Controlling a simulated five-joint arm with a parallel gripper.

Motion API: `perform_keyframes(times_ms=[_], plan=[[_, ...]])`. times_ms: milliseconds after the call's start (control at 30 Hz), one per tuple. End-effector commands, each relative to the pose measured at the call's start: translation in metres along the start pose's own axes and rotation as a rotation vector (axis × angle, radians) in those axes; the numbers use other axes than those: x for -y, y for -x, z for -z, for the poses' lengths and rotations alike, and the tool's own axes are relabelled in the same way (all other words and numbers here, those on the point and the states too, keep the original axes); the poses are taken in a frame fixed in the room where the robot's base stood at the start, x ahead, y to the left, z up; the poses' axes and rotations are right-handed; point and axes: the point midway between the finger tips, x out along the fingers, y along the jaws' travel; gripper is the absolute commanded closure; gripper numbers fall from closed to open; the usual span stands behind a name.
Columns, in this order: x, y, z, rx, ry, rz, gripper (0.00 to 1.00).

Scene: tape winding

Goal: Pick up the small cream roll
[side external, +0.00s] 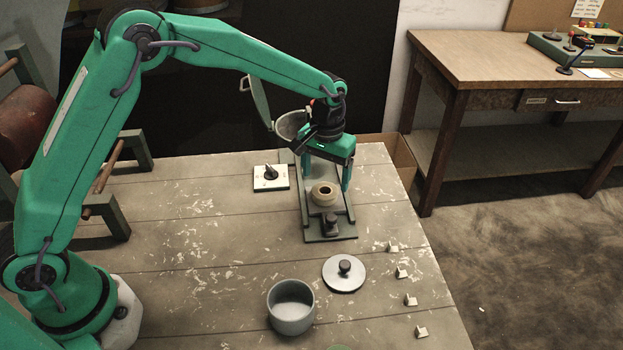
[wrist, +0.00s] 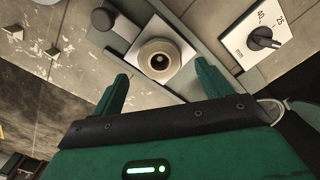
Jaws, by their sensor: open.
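The small cream roll (side external: 324,194) sits on a pale plate in the middle of a grey-green fixture (side external: 312,229) on the table. It also shows in the wrist view (wrist: 159,61), with a dark hole at its centre. My green gripper (side external: 325,181) is over the back part of the fixture, behind and above the roll. In the wrist view its two fingers (wrist: 160,85) are spread wide and point toward the roll, with nothing between them. The roll lies just beyond the fingertips. No finger appears to touch it.
A dial plate (side external: 271,177) lies left of the fixture, with a dark knob (side external: 331,222) at the fixture's front. A grey pot (side external: 291,307) and its lid (side external: 344,273) stand in front. Several small pale blocks (side external: 402,272) line the right edge. The table's middle left is clear.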

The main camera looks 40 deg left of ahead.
Motion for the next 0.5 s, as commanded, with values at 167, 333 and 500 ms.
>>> perform_keyframes(times_ms=[167, 333, 500], plan=[[0.0, -0.022, -0.002, 0.002, 0.0, 0.001, 0.22], [0.0, -0.038, -0.002, 0.002, 0.0, 0.001, 0.22], [-0.001, -0.043, -0.001, 0.0, 0.0, 0.0, 0.22]])
